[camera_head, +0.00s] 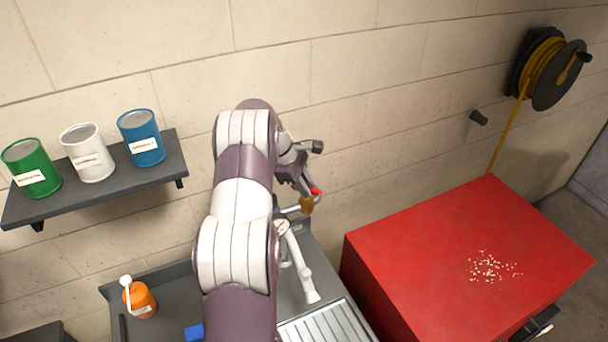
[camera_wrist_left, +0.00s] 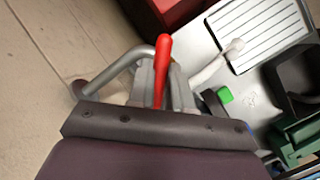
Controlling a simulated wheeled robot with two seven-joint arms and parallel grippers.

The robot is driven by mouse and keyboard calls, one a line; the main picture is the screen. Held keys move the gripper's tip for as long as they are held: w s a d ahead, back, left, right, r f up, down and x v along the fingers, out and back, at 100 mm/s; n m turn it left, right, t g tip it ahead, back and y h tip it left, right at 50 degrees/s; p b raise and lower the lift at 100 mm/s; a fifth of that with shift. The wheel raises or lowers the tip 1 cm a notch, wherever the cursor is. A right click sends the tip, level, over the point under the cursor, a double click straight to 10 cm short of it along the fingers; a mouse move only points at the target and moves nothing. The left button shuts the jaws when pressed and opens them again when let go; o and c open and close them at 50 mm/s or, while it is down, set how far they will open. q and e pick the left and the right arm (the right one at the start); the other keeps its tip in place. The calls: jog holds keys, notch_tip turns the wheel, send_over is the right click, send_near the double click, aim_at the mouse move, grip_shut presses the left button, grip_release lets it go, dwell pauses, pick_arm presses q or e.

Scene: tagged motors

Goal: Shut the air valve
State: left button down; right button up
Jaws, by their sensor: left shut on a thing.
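The air valve shows in the head view as a small brass body (camera_head: 307,204) with a red lever (camera_head: 316,191), on a pipe near the wall. My left gripper (camera_head: 306,187) reaches to it from above and is shut on the red lever. In the left wrist view the red lever (camera_wrist_left: 163,60) stands out between the fingers of my left gripper (camera_wrist_left: 160,88). A grey bent pipe (camera_wrist_left: 118,70) runs beside it. The brass body is partly hidden by the gripper. My right gripper is not in view.
A white tap (camera_head: 302,266) stands at the sink just below the valve. A red cabinet (camera_head: 420,240) is to the right. A shelf (camera_head: 110,185) with green, white and blue cans is on the left wall. An orange bottle (camera_head: 140,300) stands on the counter.

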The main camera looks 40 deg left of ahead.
pick_arm(q)
jog(key=shift+w+a+r, duration=0.1)
jog(key=shift+w+r, duration=0.1)
jog(key=shift+r, duration=0.1)
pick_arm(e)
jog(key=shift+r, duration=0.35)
pick_arm(q)
jog(key=c, duration=1.1)
grip_release()
jog(key=shift+c, duration=0.2)
jog(key=shift+o, duration=0.4)
jog(key=shift+s+d+f, duration=0.1)
jog(key=shift+d+f, duration=0.05)
jog(key=shift+d, duration=0.05)
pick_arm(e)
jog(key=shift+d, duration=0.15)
